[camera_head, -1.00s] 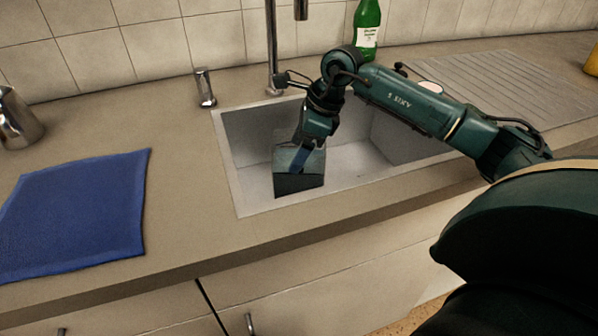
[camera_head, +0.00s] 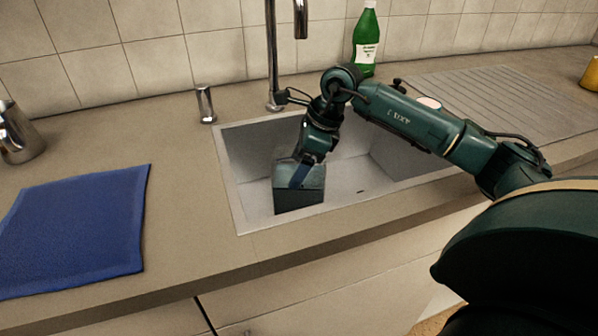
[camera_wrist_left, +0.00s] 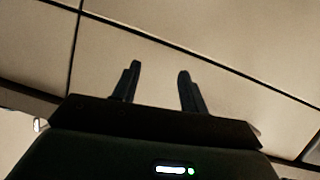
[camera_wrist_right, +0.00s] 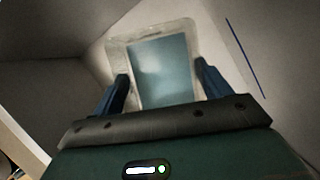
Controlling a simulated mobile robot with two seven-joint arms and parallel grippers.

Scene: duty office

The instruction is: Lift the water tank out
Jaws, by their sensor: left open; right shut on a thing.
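The water tank (camera_head: 312,192) is a dark grey-teal box with an open-looking top. It is inside the sink basin, in the left part near the front wall. My right gripper (camera_head: 302,172) reaches down from above and is shut on the tank. In the right wrist view the tank (camera_wrist_right: 160,68) shows a pale rim and a blue-grey inside between the two fingers. I cannot tell whether its base touches the basin floor. My left gripper (camera_wrist_left: 157,85) is open and empty in front of pale cabinet panels, outside the head view.
The steel sink (camera_head: 238,205) has walls and a rim close around the tank. A tap (camera_head: 272,60) and a short dispenser (camera_head: 205,103) stand behind it, with a green bottle (camera_head: 366,38) to the right. A blue cloth (camera_head: 75,230) lies on the left counter.

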